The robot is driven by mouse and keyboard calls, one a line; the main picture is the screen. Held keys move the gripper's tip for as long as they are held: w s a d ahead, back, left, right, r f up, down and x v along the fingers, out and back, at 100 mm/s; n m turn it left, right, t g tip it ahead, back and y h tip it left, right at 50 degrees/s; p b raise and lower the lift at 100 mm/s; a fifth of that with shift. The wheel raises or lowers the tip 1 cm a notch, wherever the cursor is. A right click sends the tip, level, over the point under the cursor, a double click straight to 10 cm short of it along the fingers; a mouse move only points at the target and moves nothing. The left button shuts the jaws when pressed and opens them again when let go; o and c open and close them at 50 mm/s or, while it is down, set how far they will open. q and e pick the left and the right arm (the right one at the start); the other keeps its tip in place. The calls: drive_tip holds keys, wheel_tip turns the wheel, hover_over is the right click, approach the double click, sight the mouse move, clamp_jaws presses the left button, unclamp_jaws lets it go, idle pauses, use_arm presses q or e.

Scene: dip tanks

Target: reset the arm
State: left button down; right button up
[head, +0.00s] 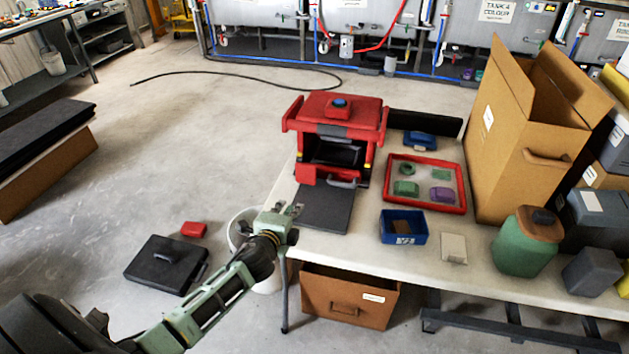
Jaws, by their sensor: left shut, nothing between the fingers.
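My left arm reaches in from the lower left. Its gripper (293,211) is shut and empty, by the left front edge of the white table (372,255). A white bucket (238,235) stands on the floor behind it, partly hidden by the gripper and arm. My right gripper does not show.
On the table stand a red machine (338,117), a dark mat (327,208), a red-rimmed tray (426,207), a blue bin (403,238), a green jar (523,250) and a tall open carton (510,140). A black case (165,266) lies on the floor. Floor at left centre is clear.

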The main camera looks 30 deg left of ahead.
use_arm(q)
drive_tip(key=s+d+n+g+h, duration=0.1)
drive_tip(key=s+d+n+g, duration=0.4)
drive_tip(key=s, duration=0.7)
drive_tip(key=s+d+f+n+g+h, duration=0.15)
drive_tip(key=s+d+n, duration=0.25)
drive_tip(key=s+d, duration=0.5)
drive_tip(key=s+d+n+g+h, duration=0.1)
drive_tip(key=s+d+n+g, duration=0.35)
drive_tip(key=s, duration=0.95)
wheel_tip(320, 180, down, 24)
drive_tip(key=s+a+f+g, duration=0.1)
drive_tip(key=s+a+f, duration=0.1)
drive_tip(key=s+f, duration=0.7)
drive_tip(key=s+a+f+g, duration=0.1)
drive_tip(key=s+a+f, duration=0.1)
drive_tip(key=s+f, duration=0.7)
